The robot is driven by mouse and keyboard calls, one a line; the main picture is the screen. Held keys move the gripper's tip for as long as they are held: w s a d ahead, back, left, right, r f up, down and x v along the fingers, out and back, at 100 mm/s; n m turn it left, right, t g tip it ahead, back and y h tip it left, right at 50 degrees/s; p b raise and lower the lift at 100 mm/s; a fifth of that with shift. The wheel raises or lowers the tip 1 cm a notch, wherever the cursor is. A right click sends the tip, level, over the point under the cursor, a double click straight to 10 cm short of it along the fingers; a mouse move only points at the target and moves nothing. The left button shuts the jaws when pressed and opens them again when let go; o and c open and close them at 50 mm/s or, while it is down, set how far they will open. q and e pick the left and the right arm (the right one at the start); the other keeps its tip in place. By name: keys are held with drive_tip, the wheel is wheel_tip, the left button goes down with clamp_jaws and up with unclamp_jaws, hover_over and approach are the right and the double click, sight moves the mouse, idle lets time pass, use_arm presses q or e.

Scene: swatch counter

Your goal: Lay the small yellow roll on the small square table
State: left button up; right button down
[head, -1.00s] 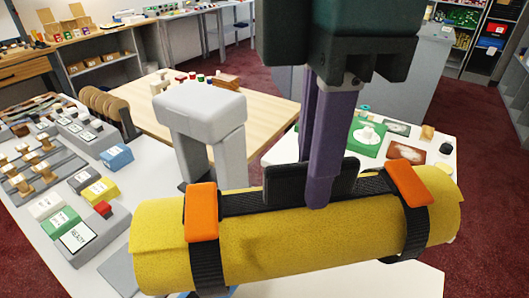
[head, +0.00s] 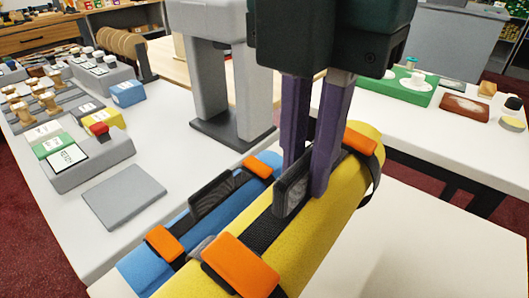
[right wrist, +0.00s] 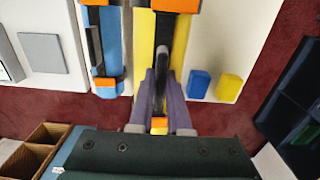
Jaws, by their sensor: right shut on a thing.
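The yellow roll (head: 335,225) has a black strap, a black handle (head: 291,190) and orange clips. My right gripper (head: 305,172) is shut on that handle, and the roll slants from lower left to upper right. In the right wrist view the yellow roll (right wrist: 144,60) runs under the fingers (right wrist: 161,95). I cannot tell for sure whether the roll touches anything below. My left gripper is not in view.
A blue roll (head: 212,212) with similar straps lies close along the yellow roll's left side. A grey arch-shaped stand (head: 210,75) rises behind it. The long counter (head: 70,205) holds a grey pad (head: 124,196) and labelled blocks. A white table with a green tray (head: 405,88) stands behind.

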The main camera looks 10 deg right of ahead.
sight(299, 213)
wheel_tip(299, 213, down, 7)
drive_tip(key=shift+r+b, duration=0.15)
drive_tip(key=shift+b, duration=0.3)
wheel_tip(299, 213, down, 4)
drive_tip(key=shift+f+b, duration=0.25)
drive_tip(key=shift+b, duration=0.2)
drive_tip(key=shift+r, duration=0.1)
drive_tip(key=c, duration=0.9)
unclamp_jaws()
drive_tip(key=shift+o, duration=0.2)
